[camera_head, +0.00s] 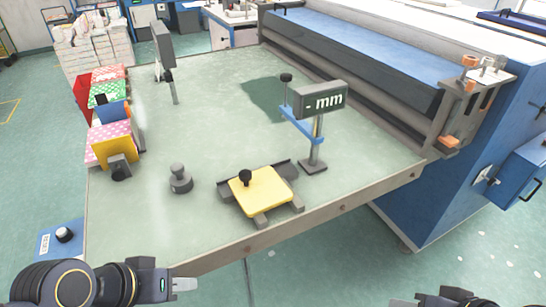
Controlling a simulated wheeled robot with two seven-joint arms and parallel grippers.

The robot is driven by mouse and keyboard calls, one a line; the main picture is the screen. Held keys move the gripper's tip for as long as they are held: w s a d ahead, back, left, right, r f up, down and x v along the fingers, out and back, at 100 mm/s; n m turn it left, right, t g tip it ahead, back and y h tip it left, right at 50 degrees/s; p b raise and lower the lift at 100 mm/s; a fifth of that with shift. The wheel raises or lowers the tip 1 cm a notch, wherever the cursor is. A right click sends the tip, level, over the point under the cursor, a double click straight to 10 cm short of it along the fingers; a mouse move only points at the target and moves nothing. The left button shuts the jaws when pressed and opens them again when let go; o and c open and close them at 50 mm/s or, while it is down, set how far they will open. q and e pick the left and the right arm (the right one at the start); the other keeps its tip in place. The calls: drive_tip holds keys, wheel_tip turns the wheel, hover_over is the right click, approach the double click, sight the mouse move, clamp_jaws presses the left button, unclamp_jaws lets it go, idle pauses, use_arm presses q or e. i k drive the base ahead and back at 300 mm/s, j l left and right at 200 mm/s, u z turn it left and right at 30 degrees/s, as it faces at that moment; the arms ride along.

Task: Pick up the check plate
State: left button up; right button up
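A yellow plate with a black knob, which looks like the check plate (268,195), lies on a dark grey holder (284,170) near the front edge of the table. My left gripper (184,285) is in front of the table at the lower left, well apart from the plate. Its light fingertips overlap in this view, so its opening does not show. My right gripper (404,301) only just shows at the bottom edge, cut off by the frame.
A gauge stand with a "- mm" display (320,101) stands just behind and right of the plate. A grey knobbed weight (180,179) stands to its left. Coloured fabric blocks (109,142) line the table's left edge. A large blue machine (463,185) borders the right. The middle table (215,125) is clear.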

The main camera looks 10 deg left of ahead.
sight(258, 192)
drive_tip(key=i+u, duration=0.1)
drive_tip(key=u, duration=0.25)
drive_tip(key=i+u, duration=0.15)
drive_tip(key=u, duration=0.15)
drive_tip(key=i+u, duration=0.1)
drive_tip(key=u, duration=0.25)
